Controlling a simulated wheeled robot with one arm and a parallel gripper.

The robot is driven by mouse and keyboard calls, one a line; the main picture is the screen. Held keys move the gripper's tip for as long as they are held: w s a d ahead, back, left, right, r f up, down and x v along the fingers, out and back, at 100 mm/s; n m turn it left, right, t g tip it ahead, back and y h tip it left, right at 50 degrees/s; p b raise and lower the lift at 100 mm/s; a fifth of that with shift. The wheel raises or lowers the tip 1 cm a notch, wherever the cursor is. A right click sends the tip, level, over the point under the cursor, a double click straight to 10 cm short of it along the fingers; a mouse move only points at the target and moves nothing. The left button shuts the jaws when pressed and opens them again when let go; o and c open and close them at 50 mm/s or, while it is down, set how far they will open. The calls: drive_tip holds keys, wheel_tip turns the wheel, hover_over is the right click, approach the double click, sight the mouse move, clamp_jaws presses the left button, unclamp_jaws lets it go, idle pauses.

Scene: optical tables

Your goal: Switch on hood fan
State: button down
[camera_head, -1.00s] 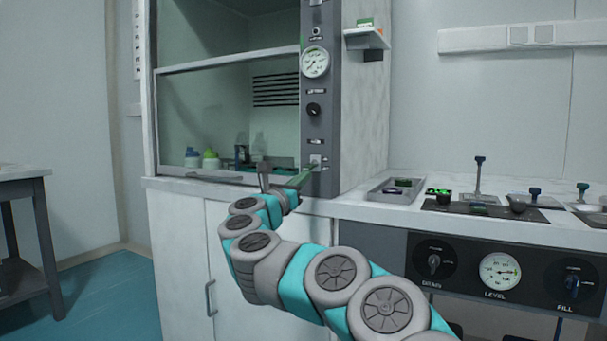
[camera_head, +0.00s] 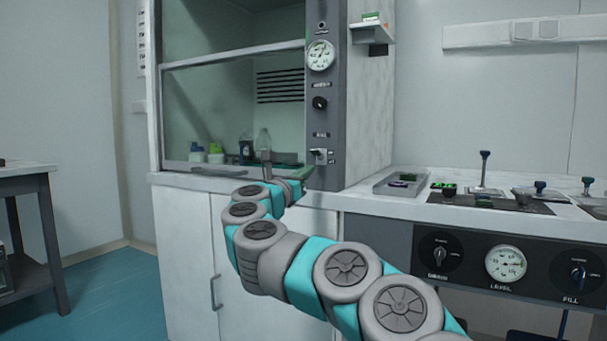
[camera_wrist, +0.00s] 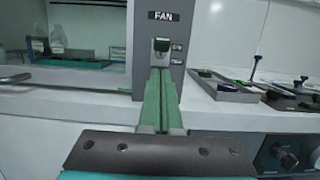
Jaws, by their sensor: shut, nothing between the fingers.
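The fan switch (camera_head: 319,155) is a small light toggle low on the grey control post of the fume hood. In the wrist view the switch (camera_wrist: 161,45) sits under the FAN label (camera_wrist: 164,16), with a greenish tip on it. I cannot tell surely which way it is set. My gripper (camera_head: 307,170) is just below and left of the switch in the head view. In the wrist view its green fingers (camera_wrist: 160,74) lie together with nothing between them, tips just below the switch. I cannot tell whether they touch it.
The grey post (camera_head: 326,100) also carries a gauge (camera_head: 320,55) and a black knob (camera_head: 320,103). The glass sash (camera_head: 230,110) is left of it. A grey tray (camera_head: 398,183) lies on the counter to the right, near a panel with knobs and a level gauge (camera_head: 506,263).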

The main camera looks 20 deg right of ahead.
drive_tip(key=s+a+r, duration=0.1)
drive_tip(key=s+a, duration=0.5)
drive_tip(key=a, duration=0.2)
drive_tip(key=shift+s+a, duration=0.2)
drive_tip(key=shift+s, duration=0.05)
